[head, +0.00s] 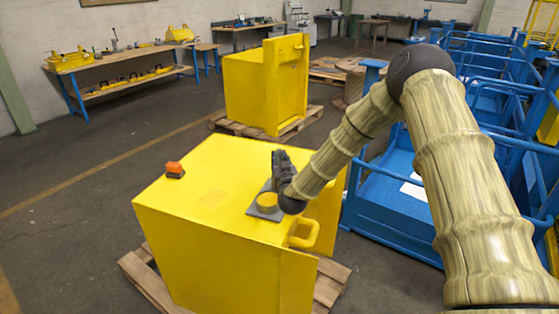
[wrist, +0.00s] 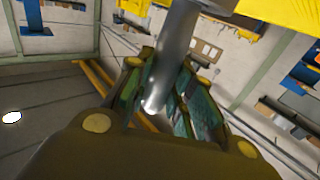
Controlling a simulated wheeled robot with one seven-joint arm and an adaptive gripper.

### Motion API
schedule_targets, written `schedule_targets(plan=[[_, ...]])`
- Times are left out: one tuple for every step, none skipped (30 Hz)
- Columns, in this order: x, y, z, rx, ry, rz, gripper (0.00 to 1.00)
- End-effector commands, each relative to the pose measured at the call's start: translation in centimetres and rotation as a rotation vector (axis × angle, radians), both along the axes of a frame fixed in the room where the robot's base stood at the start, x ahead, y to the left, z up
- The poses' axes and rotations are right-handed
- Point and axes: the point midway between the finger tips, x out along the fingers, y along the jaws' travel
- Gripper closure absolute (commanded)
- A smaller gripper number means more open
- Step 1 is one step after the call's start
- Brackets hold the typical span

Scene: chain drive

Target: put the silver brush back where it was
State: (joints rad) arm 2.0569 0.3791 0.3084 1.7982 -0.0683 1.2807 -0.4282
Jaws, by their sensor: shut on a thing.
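In the wrist view a smooth silver rod-like piece, which I take to be the silver brush (wrist: 170,65), runs down from the top edge between the fingers of my gripper (wrist: 165,95). The fingers are closed around it. Its far end is cut off by the frame, so I cannot see bristles. In the head view my gripper (head: 280,157) is a dark shape at the right part of the yellow cabinet's top (head: 215,180). The brush cannot be made out there.
On the cabinet top are an orange and black block (head: 175,169) at the left and a grey plate (head: 264,213) with a yellow disc (head: 267,200), close to my wrist. A yellow handle (head: 304,236) sticks out at the front right. Blue frames (head: 395,195) stand at the right.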

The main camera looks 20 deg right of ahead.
Motion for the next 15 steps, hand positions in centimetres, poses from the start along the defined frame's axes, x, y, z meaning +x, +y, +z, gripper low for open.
schedule_targets(plan=[[0.00,0.01,-0.15,0.000,0.000,0.000,1.00],[0.00,0.01,-0.24,0.000,0.000,0.000,1.00],[0.00,0.01,-0.35,0.000,0.000,0.000,1.00],[-0.01,0.00,-0.22,0.000,0.000,0.000,0.72],[-0.01,-0.01,-0.20,0.000,0.000,0.000,0.67],[-0.01,-0.01,-0.21,0.000,0.000,0.000,0.59],[-0.01,-0.01,-0.21,0.000,0.000,0.000,0.56],[-0.01,-0.01,-0.21,0.000,0.000,0.000,0.56],[-0.01,-0.01,-0.21,0.000,0.000,0.000,0.56],[-0.01,-0.01,-0.20,0.000,0.000,0.000,0.56],[-0.01,-0.01,-0.20,0.000,0.000,0.000,0.56],[-0.01,-0.01,-0.20,0.000,0.000,0.000,0.56],[-0.01,-0.01,-0.20,0.000,0.000,0.000,0.56],[-0.01,-0.01,-0.20,0.000,0.000,0.000,0.56],[-0.01,-0.01,-0.18,0.000,0.000,0.000,0.56]])
